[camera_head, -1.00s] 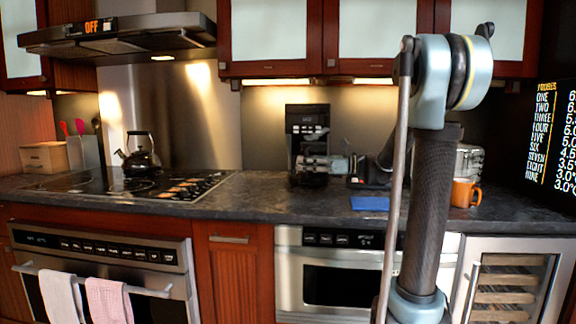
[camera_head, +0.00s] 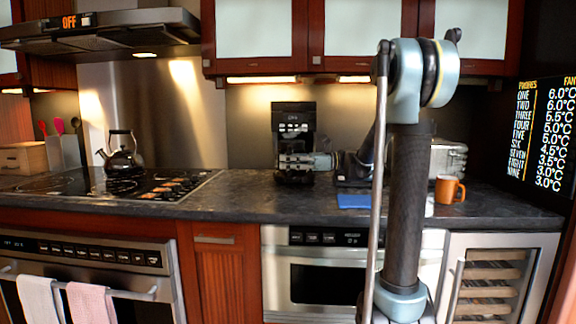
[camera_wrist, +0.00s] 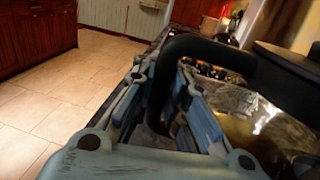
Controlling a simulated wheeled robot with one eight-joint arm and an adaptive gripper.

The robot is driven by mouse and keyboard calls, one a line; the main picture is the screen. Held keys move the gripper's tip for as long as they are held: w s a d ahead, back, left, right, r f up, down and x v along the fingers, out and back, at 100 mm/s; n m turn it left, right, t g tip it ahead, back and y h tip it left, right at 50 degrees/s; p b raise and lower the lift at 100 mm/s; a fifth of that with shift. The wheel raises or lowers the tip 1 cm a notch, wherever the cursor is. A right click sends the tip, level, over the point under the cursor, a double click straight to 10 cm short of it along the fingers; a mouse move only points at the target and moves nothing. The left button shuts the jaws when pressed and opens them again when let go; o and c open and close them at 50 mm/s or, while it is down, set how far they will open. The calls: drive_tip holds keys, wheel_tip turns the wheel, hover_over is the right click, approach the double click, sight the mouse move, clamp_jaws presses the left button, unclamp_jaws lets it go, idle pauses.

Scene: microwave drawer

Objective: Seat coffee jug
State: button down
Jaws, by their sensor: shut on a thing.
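The black coffee machine (camera_head: 293,115) stands on the counter against the back wall, its front panel facing me. In the wrist view my gripper (camera_wrist: 172,112) is shut on the black handle of the coffee jug (camera_wrist: 258,128). The jug has a glass body and a dark lid at the right of that view. In the head view the jug is mostly hidden or too dark to separate from the machine, so I cannot tell whether it sits fully inside.
A kettle (camera_head: 121,160) stands on the cooktop (camera_head: 115,184) at the left. To the right are a blue cloth or pad (camera_head: 354,201), an orange mug (camera_head: 448,190) and a metal toaster-like appliance (camera_head: 450,157). The counter (camera_head: 250,205) before the machine is clear.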

drive_tip(key=shift+w+f, duration=0.25)
drive_tip(key=shift+w, duration=0.85)
drive_tip(key=shift+w+f, duration=0.25)
drive_tip(key=shift+w, duration=0.8)
drive_tip(key=w, duration=1.4)
drive_tip(key=shift+w+d, duration=0.3)
drive_tip(key=shift+r, duration=0.1)
drive_tip(key=shift+f, duration=0.7)
idle(1.6)
drive_tip(key=c, duration=1.5)
unclamp_jaws()
